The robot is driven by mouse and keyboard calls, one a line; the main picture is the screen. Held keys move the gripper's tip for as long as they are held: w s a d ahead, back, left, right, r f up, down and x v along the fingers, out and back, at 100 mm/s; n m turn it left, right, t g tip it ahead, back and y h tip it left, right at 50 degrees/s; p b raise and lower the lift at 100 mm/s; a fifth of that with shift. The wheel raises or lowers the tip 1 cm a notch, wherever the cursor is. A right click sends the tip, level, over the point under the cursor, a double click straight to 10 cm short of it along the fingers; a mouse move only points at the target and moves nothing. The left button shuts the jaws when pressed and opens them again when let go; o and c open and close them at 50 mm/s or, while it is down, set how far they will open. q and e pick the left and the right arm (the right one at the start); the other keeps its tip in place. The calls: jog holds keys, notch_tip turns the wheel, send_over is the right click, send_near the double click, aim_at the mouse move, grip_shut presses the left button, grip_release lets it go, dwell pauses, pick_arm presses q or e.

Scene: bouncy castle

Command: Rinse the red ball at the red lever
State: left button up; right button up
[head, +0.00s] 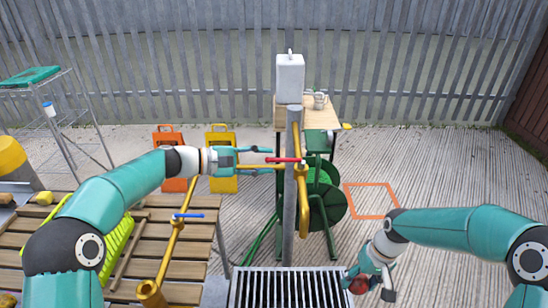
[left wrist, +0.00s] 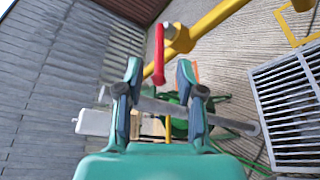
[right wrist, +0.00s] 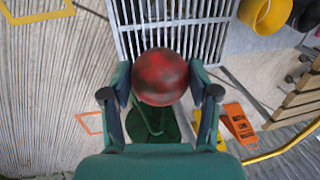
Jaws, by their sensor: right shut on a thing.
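The red lever (head: 283,160) sits on a yellow pipe with a downward spout (head: 304,205), on a grey post. My left gripper (head: 268,155) is open beside the lever. In the left wrist view the lever (left wrist: 159,55) shows in the gap between the spread fingertips (left wrist: 160,72); I cannot tell whether they touch it. My right gripper (head: 370,288) is shut on the red ball (head: 358,286), low and right of the spout. In the right wrist view the dark-stained ball (right wrist: 160,77) sits between both fingers.
A floor grate (head: 285,287) lies below the spout. A second yellow tap with a blue lever (head: 188,215) stands left, by a slatted bench (head: 175,245). A green hose reel (head: 325,200) and small table (head: 322,117) stand behind the post. Orange (head: 170,140) and yellow signs (head: 221,143) stand behind my left arm.

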aim_at(274, 161)
pick_arm(q)
jog(key=p+x, duration=0.1)
jog(key=x, duration=0.4)
grip_shut()
jog(key=shift+f, duration=0.1)
